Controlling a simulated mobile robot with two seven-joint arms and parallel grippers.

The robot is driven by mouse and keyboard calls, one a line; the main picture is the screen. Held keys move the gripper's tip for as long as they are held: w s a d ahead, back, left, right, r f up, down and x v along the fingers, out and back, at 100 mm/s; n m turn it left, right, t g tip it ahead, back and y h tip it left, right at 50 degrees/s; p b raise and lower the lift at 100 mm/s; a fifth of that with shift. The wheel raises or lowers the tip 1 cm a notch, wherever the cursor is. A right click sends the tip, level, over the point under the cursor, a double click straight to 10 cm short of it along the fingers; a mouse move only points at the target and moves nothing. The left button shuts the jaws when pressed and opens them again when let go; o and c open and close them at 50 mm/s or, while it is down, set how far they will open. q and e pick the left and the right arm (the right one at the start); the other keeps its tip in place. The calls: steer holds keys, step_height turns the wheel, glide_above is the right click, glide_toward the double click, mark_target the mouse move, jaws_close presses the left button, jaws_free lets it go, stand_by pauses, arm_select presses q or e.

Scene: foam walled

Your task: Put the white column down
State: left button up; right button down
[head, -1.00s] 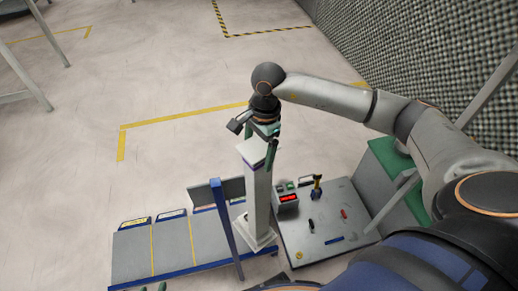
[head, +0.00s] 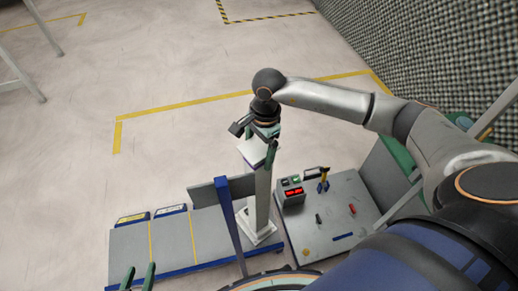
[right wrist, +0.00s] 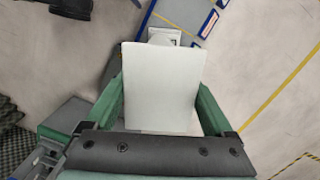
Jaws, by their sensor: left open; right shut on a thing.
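The white column (head: 262,190) stands about upright in the head view, with a square top and a wider square base (head: 257,228). My right gripper (head: 263,146) is shut on its upper end from above. In the right wrist view the column's flat white top (right wrist: 162,85) fills the space between the green fingers (right wrist: 165,105). The base appears over the right part of a grey blue-edged platform (head: 170,240); I cannot tell whether it touches. My left gripper (head: 138,279) is open and empty at the bottom left edge of the head view.
A blue post (head: 229,225) and a grey upright panel (head: 205,193) stand just left of the column. To its right is a grey tool board (head: 335,215) with a box with a red display (head: 292,191) and small tools.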

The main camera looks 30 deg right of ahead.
mark_target(260, 146)
steer(key=shift+r, duration=0.2)
steer(key=shift+w, duration=0.1)
steer(key=shift+c, duration=0.9)
jaws_free()
steer(key=shift+f, duration=0.25)
arm_select(q)
steer(key=shift+w+d+r, duration=0.2)
steer(key=shift+w+r, duration=0.3)
arm_select(e)
steer(key=shift+o, duration=0.9)
steer(key=shift+r, duration=0.1)
steer(key=shift+r, duration=0.25)
steer(key=r, duration=0.3)
steer(key=shift+d+r+p, duration=0.25)
steer(key=shift+p, duration=0.1)
arm_select(q)
steer(key=s+f, duration=0.1)
steer(key=s+f+g+p, duration=0.1)
steer(key=shift+s+d, duration=0.2)
steer(key=shift+s, duration=0.15)
arm_select(e)
steer(key=r, duration=0.5)
steer(key=d+r, duration=0.1)
steer(key=r, duration=0.2)
